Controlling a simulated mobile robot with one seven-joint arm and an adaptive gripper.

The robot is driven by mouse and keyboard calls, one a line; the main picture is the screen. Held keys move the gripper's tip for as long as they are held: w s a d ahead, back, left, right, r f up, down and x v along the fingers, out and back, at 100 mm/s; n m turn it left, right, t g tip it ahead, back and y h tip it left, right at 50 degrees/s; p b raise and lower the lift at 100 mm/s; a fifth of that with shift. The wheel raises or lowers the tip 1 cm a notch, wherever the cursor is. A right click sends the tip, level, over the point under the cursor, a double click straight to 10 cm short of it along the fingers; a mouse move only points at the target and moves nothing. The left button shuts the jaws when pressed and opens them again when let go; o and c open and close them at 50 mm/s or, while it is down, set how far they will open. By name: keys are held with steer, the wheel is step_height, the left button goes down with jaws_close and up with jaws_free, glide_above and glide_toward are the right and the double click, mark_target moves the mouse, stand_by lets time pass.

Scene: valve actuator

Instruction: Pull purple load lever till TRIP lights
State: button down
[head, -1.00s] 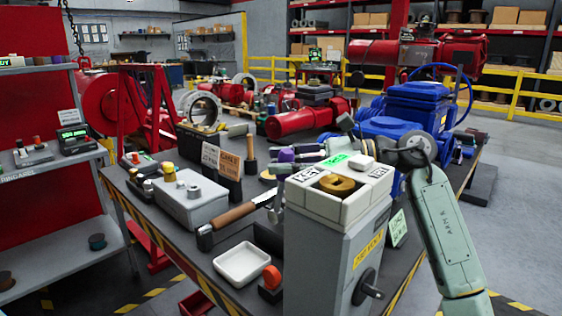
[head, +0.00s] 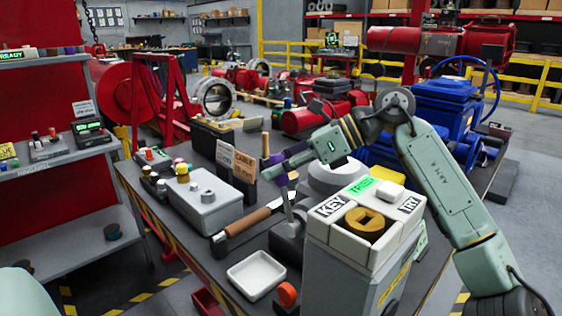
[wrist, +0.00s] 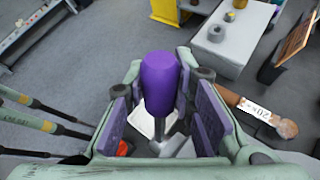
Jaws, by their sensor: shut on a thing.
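The purple load lever shows its rounded purple knob (wrist: 160,84) upright between my gripper's finger pads in the wrist view. In the head view its grey shaft (head: 288,207) runs down to a dark base, left of the white-topped box. My gripper (head: 277,163) reaches in from the right and is shut on the lever; in the wrist view its purple-padded fingers (wrist: 160,112) flank the knob. A green lit label (head: 361,186) sits on top of the white-topped box (head: 340,238); its small lettering looks like TRIP but is blurred.
A white tray (head: 256,275), a wooden-handled tool (head: 250,218) and a grey box with knobs (head: 206,200) share the bench. A blue valve actuator (head: 440,105) stands behind my arm. A red-backed shelf (head: 50,168) stands at the left.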

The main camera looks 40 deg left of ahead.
steer(key=shift+a, duration=0.1)
stand_by(0.3)
steer(key=c, duration=1.3)
jaws_free()
steer(key=shift+c, duration=0.2)
steer(key=v, duration=1.2)
